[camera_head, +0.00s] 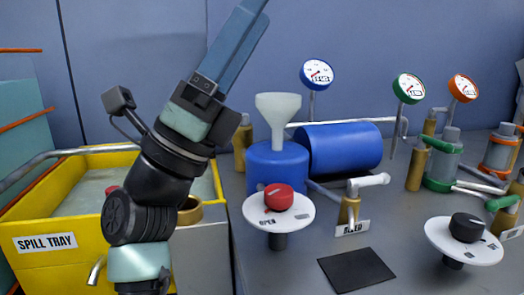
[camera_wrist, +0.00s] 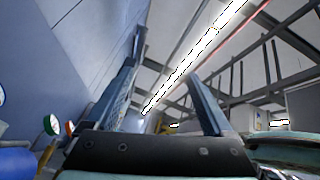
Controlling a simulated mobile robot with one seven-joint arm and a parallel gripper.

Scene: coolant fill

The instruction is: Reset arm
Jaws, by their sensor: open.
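My gripper (camera_head: 256,8) is raised in the head view, its blue-grey fingers pointing up and a little right in front of the wall. The fingertips reach the top edge of that view. In the wrist view my gripper (camera_wrist: 166,52) shows two fingers spread apart with nothing between them, facing the ceiling and its beams. My arm stands in front of the yellow spill tray (camera_head: 50,268) and hides part of it. The gripper touches nothing that I can see.
Right of my arm are a blue tank (camera_head: 345,148), a white funnel (camera_head: 279,112) on a blue container, a red knob (camera_head: 279,197) on a white dial, a black pad (camera_head: 356,269) and a black knob (camera_head: 467,227). Several gauges stand behind. Space above the bench is clear.

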